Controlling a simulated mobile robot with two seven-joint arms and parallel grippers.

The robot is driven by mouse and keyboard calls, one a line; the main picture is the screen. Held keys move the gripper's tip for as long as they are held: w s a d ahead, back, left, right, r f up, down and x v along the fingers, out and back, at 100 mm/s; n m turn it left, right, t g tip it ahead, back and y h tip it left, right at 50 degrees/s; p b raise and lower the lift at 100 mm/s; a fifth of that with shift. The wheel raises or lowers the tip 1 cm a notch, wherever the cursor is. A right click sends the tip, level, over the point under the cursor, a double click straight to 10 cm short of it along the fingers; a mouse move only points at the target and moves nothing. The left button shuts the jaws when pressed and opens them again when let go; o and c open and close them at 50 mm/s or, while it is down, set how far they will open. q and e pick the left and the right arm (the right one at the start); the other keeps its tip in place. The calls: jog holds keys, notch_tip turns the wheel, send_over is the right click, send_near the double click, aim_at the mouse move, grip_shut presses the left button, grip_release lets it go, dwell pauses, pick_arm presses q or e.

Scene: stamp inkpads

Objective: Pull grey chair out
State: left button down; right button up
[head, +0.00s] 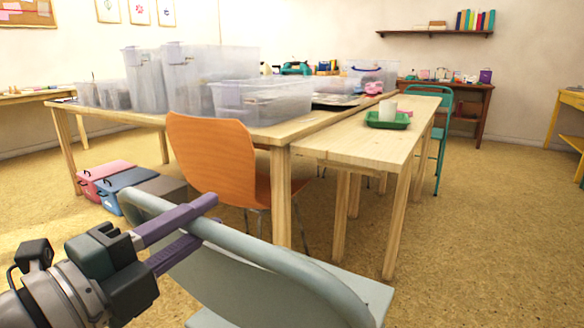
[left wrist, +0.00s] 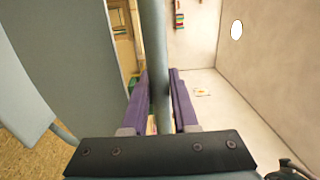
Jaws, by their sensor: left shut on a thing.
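The grey chair (head: 285,262) stands in the near foreground of the head view, its curved top rail and backrest facing me and its seat (head: 350,290) beyond. My left gripper (head: 205,220) comes in from the left, with its purple fingers at the left part of the backrest rail. In the left wrist view, the grey rail (left wrist: 158,45) runs between the two purple fingers (left wrist: 160,100), and the gripper is shut on it. The backrest panel (left wrist: 70,60) fills the left of that view. My right gripper is not in view.
An orange chair (head: 212,155) stands at the large table (head: 275,130) with clear plastic bins (head: 195,75). A narrower wooden table (head: 350,148) holds a green tray (head: 388,120). Pink and blue boxes (head: 105,178) lie on the floor. Floor at the right (head: 490,230) is clear.

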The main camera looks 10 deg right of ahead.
pick_arm(q)
jog(key=f, duration=0.1)
jog(key=a+f, duration=0.1)
jog(key=f, duration=0.1)
jog(key=shift+s+f+b, duration=0.1)
jog(key=shift+s+b, duration=0.1)
jog(key=shift+b, duration=0.1)
jog(key=c, duration=1.1)
grip_release()
jog(key=shift+d, duration=0.15)
jog(key=o, duration=0.3)
jog(key=shift+w+d+r, duration=0.2)
jog(key=shift+w+d, duration=0.15)
jog(key=shift+d, duration=0.15)
jog(key=shift+o, duration=0.7)
jog(key=shift+r, duration=0.1)
jog(key=shift+o, duration=0.5)
jog(key=shift+a, duration=0.1)
jog(key=shift+r, duration=0.1)
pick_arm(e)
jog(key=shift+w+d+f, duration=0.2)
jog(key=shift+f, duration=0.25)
pick_arm(q)
jog(key=shift+s, duration=0.1)
